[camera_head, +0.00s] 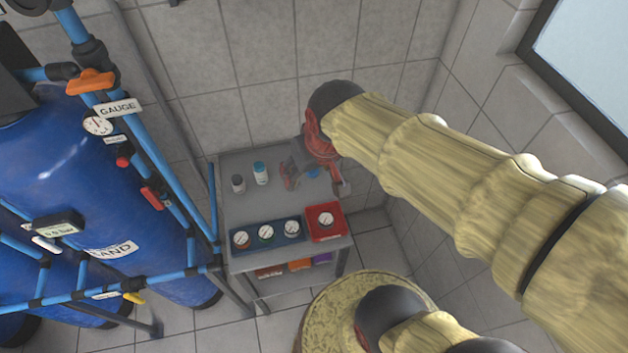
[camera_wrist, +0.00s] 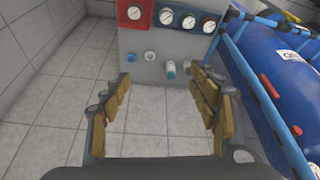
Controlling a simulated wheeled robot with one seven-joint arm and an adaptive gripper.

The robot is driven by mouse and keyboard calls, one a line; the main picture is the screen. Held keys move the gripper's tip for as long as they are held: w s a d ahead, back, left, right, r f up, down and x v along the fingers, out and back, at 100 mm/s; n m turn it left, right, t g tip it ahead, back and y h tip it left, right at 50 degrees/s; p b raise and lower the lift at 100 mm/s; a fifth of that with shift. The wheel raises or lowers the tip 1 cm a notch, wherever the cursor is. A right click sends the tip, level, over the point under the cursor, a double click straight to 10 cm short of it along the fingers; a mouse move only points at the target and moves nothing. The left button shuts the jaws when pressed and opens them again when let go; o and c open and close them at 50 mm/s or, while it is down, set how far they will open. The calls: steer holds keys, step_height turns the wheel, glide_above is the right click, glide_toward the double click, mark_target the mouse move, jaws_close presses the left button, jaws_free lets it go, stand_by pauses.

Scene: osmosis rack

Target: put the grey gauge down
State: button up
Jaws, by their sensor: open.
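My gripper (camera_head: 316,184) is open above the grey trolley top (camera_head: 233,210), near its right end. The wrist view shows my gripper (camera_wrist: 160,80) with its fingers wide apart and nothing between them. A round gauge with a white face and dark rim (camera_head: 326,220) sits alone in the red tray (camera_head: 340,234); it also shows in the wrist view (camera_wrist: 134,12). Several similar gauges (camera_head: 265,232) sit in the blue tray (camera_head: 237,251) beside it. I cannot tell for sure which gauge is the grey one. My gripper is apart from all of them.
Blue tanks (camera_head: 60,170) and blue pipes with a fitted gauge (camera_head: 98,125) fill the left side. A tiled wall is behind.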

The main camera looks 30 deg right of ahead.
steer(key=s+a+r+t, duration=0.1)
steer(key=s+a+r, duration=0.1)
steer(key=s+r, duration=0.3)
steer(key=shift+s+a+n, duration=0.15)
steer(key=shift+s+n, duration=0.25)
steer(key=shift+s, duration=0.25)
steer(key=shift+w, duration=0.1)
step_height(320, 180, down, 15)
steer(key=b, duration=1.5)
